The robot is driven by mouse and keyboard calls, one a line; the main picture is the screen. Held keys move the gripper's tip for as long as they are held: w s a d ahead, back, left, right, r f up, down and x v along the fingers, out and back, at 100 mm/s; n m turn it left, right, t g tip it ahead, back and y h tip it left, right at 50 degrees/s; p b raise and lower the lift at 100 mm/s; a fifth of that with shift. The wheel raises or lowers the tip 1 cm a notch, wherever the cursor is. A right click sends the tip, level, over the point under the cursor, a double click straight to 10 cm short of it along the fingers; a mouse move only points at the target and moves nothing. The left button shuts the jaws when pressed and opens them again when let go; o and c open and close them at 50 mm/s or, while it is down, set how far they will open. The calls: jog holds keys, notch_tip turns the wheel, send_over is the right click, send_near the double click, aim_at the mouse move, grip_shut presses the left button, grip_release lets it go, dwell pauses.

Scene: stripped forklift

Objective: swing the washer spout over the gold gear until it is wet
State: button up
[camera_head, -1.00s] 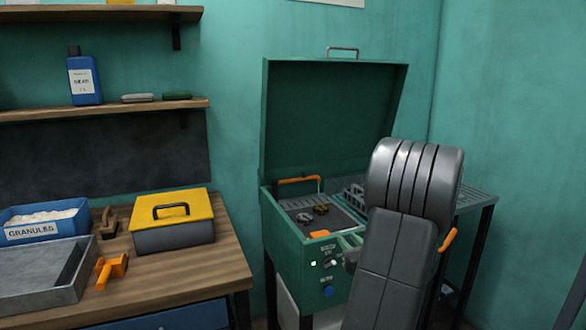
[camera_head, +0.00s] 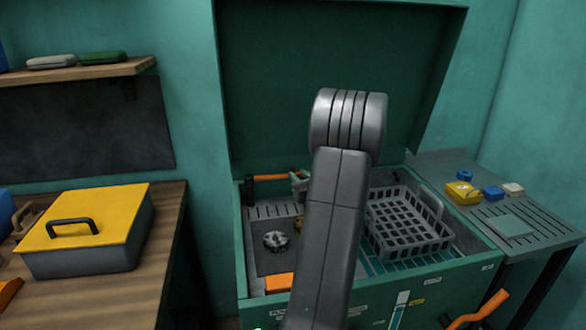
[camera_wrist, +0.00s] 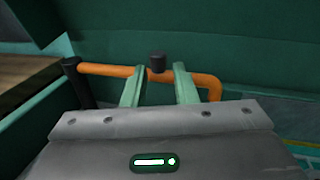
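The orange washer spout (camera_head: 277,177) runs along the back of the green washer basin, from a black pivot post (camera_head: 249,190) at its left. In the wrist view the spout (camera_wrist: 112,70) crosses ahead of my gripper and bends down at its right end. A black knob (camera_wrist: 157,62) stands on the spout. My gripper (camera_wrist: 160,72) is open, its green fingertips on either side of the knob with a gap each side. In the head view my gripper (camera_head: 299,184) is partly hidden by my arm.
A grey basket (camera_head: 408,222) sits in the washer's right side. The raised lid (camera_head: 335,80) stands behind. An orange piece (camera_head: 279,283) is at the front rim. A side table (camera_head: 535,215) holds small boxes. A yellow-lidded box (camera_head: 88,222) is on the left bench.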

aim_at(294, 170)
jog(key=shift+x, duration=2.4)
jog(key=shift+a+r, duration=0.1)
grip_shut()
